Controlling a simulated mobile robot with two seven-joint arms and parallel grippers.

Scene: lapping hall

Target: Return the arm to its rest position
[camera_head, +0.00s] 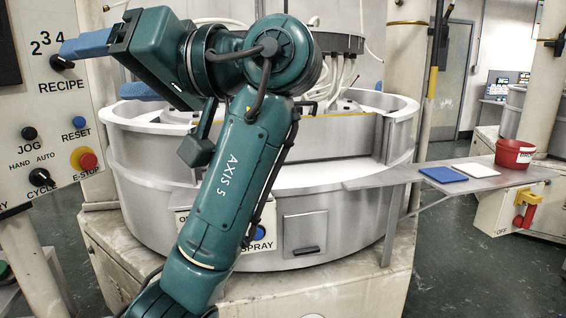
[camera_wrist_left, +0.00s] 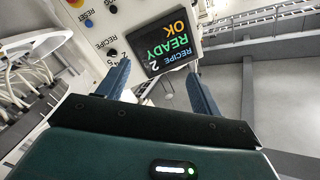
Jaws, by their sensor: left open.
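My left arm, teal and marked AXIS 5, rises across the middle of the head view. My left gripper (camera_head: 92,70) is at the upper left, in front of the control panel (camera_head: 40,105), its blue fingers pointing left. My right gripper is in neither view.
A large round lapping machine (camera_head: 330,205) stands behind my arm. A grey side shelf (camera_head: 400,178) at right bears a blue pad (camera_head: 443,174), a white pad (camera_head: 477,170) and a red tub (camera_head: 514,154). A red E-stop (camera_head: 87,160) sticks out from the panel. Floor shows at right.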

